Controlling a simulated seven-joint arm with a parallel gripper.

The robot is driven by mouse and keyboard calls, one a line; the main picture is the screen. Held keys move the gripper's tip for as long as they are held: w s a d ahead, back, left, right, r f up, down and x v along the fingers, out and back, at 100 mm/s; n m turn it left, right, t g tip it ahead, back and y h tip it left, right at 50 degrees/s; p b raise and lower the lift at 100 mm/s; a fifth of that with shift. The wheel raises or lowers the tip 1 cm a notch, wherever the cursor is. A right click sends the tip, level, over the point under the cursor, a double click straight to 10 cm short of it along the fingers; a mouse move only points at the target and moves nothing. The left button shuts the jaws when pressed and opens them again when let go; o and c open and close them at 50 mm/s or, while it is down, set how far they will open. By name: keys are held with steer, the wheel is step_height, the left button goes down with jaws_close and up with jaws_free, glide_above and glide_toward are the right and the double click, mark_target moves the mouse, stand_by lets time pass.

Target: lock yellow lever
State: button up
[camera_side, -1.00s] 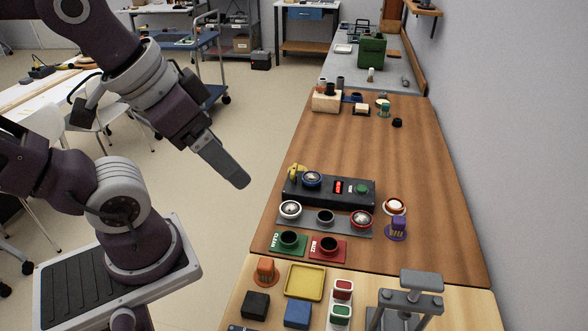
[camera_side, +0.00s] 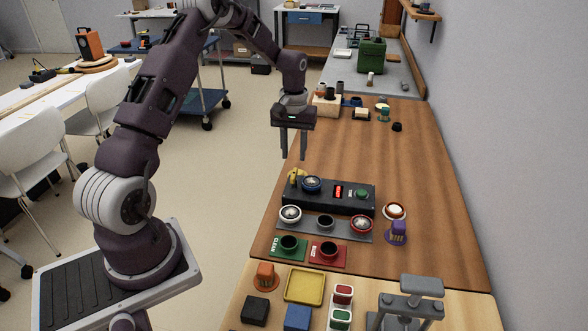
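The yellow lever (camera_side: 295,175) is a small yellow part at the left end of the black console (camera_side: 330,199), next to a round blue-rimmed knob (camera_side: 312,184). Its exact position is too small to tell. My gripper (camera_side: 293,157) points straight down a little above and behind the lever in the picture. Its two fingers are apart with nothing between them. It does not appear to touch the lever or the console.
In front is a grey strip (camera_side: 343,225) with round cups, then green (camera_side: 288,246) and red (camera_side: 328,252) pads. A purple piece (camera_side: 397,233) stands at right. The wooden table behind the console is mostly clear.

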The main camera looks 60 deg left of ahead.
mark_target(294, 173)
step_height(294, 173, down, 6)
steer(key=shift+f, duration=0.2)
jaws_close()
